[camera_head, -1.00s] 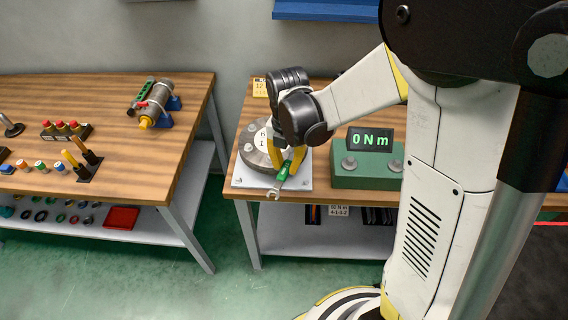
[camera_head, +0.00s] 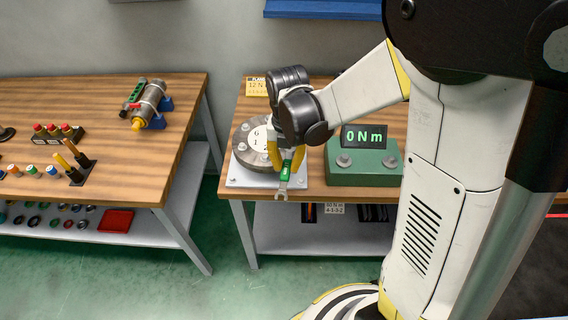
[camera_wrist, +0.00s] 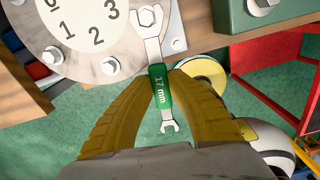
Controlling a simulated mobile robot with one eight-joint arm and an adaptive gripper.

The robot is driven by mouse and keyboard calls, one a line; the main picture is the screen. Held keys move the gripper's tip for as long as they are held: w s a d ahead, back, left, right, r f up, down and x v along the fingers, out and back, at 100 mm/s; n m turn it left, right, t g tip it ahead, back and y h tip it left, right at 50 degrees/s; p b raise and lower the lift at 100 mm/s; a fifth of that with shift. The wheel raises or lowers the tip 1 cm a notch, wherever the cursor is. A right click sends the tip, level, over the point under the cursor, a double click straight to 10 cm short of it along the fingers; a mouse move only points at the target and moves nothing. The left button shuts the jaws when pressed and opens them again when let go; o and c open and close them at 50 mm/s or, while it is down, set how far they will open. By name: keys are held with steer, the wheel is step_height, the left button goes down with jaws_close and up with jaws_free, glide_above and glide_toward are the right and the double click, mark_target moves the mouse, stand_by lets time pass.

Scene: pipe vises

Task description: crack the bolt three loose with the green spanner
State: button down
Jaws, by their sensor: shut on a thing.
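My gripper (camera_head: 287,163) is shut on the green grip of the spanner (camera_head: 285,173), marked 17 mm. In the wrist view, its yellow fingers (camera_wrist: 161,88) pinch the green grip (camera_wrist: 160,90). The spanner's larger open end points at the flange, its small end back toward my wrist. The larger jaws show around a hex bolt head (camera_wrist: 148,16) near the numeral 3; whether they are fully seated I cannot tell. My wrist hides part of the flange in the head view.
A green box (camera_head: 362,168) with a display (camera_head: 364,136) reading 0 Nm stands right of the flange. The left bench (camera_head: 120,95) holds a clamped pipe (camera_head: 148,105) and small tools. A floor gap separates the benches. A shelf (camera_head: 310,235) is below.

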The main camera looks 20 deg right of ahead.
steer(key=shift+d, duration=0.1)
steer(key=shift+s+d+n, duration=0.15)
steer(key=shift+d+n, duration=0.2)
steer(key=shift+n, duration=0.35)
steer(key=shift+d, duration=0.1)
steer(key=shift+s+d+n, duration=0.1)
steer(key=shift+d+n, duration=0.2)
steer(key=shift+n, duration=0.3)
steer(key=shift+a, duration=0.1)
steer(key=shift+s, duration=0.1)
steer(key=s, duration=0.3)
steer(key=shift+s+a, duration=0.15)
steer(key=shift+a, duration=0.25)
